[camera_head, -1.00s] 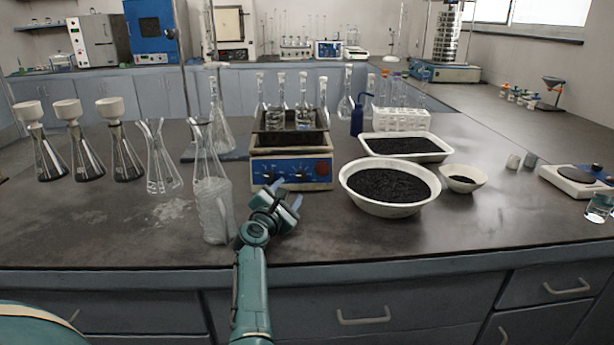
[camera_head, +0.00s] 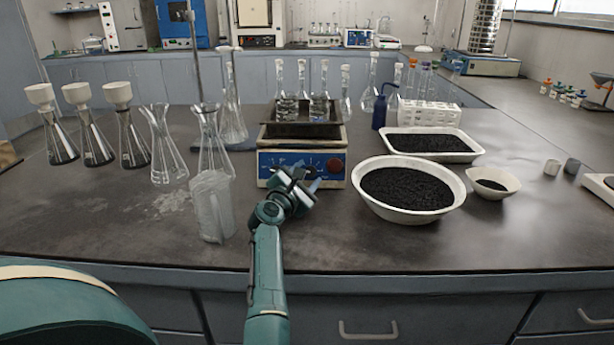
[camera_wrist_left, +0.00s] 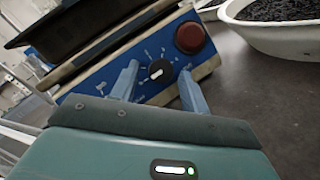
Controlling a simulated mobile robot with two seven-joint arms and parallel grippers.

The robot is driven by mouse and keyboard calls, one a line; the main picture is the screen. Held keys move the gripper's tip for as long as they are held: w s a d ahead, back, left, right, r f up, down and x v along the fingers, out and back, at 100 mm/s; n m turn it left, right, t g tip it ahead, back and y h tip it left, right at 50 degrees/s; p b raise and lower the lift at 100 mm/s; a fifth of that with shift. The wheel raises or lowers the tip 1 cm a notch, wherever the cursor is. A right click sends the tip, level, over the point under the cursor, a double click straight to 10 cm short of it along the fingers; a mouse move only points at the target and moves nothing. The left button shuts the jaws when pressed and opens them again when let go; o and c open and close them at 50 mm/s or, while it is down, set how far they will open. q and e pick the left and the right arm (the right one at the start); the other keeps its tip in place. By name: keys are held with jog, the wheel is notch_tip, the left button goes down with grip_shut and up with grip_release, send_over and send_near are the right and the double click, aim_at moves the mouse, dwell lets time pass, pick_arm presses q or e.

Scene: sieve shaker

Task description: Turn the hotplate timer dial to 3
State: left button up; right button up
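The hotplate (camera_head: 264,168) has a blue front panel, a red round button (camera_head: 335,166) and a tray on top; it stands at the middle of the bench. In the left wrist view, a black timer dial (camera_wrist_left: 157,71) with a white pointer mark sits left of the red button (camera_wrist_left: 189,38). The scale numbers are too small to read. My left gripper (camera_head: 306,180) is in front of the panel and hides part of it in the head view. In the left wrist view its fingers (camera_wrist_left: 157,80) are apart, one on each side of the dial, with nothing visibly gripped. My right gripper is out of view.
A white bowl of black grains (camera_head: 410,205) stands right of the hotplate, with a white tray (camera_head: 474,152) behind it. A glass beaker (camera_head: 211,208) and several flasks stand left. Glass vessels sit on the hotplate's tray.

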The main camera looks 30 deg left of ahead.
pick_arm(q)
jog(key=c, duration=0.9)
jog(key=shift+r+p, duration=0.1)
jog(key=shift+p, duration=0.2)
